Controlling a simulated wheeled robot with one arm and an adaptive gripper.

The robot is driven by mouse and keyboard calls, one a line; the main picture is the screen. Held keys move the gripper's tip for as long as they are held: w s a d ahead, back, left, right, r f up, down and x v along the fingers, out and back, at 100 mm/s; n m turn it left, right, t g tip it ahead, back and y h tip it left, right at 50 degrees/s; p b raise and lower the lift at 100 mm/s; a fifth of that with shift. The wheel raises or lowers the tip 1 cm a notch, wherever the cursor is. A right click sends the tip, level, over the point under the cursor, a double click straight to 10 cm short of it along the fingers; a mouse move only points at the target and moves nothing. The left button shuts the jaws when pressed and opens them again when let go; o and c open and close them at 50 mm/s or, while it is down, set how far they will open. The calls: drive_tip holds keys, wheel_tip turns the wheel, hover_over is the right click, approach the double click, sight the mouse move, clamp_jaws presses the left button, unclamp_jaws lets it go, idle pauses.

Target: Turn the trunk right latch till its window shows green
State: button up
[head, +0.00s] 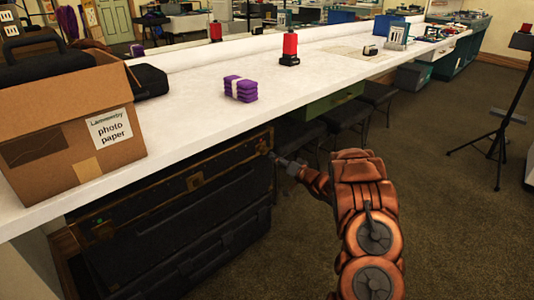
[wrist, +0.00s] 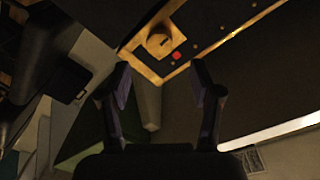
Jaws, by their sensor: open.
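The dark trunk (head: 160,208) with brass edging stands under the white counter in the head view. Its right latch (head: 262,146) is at the trunk's right end, small in that view. In the wrist view the latch (wrist: 159,42) is a round brass knob on a brass plate, and its small window (wrist: 176,56) shows red. My gripper (wrist: 160,84) is open and empty, its fingers apart, with the latch ahead of the fingertips and not between them. In the head view my gripper (head: 273,158) is close to the trunk's right end; contact cannot be told.
The white counter (head: 190,130) overhangs the trunk. A cardboard box (head: 60,150), a purple stack (head: 241,88) and a red bottle-like thing (head: 290,46) stand on it. Dark stools (head: 378,92) are under the counter beyond my arm. Carpet (head: 450,190) to the right is clear up to a tripod (head: 505,105).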

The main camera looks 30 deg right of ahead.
sight(265, 152)
drive_tip(key=shift+w+a+b, duration=0.2)
drive_tip(key=shift+w+b, duration=0.05)
drive_tip(key=shift+w, duration=0.9)
drive_tip(key=shift+w+a+b, duration=0.25)
drive_tip(key=shift+w, duration=0.9)
drive_tip(key=shift+w+a+b, duration=0.2)
drive_tip(key=shift+w+b, duration=0.05)
drive_tip(key=shift+w, duration=0.9)
drive_tip(key=shift+c, duration=0.2)
drive_tip(key=c, duration=1.1)
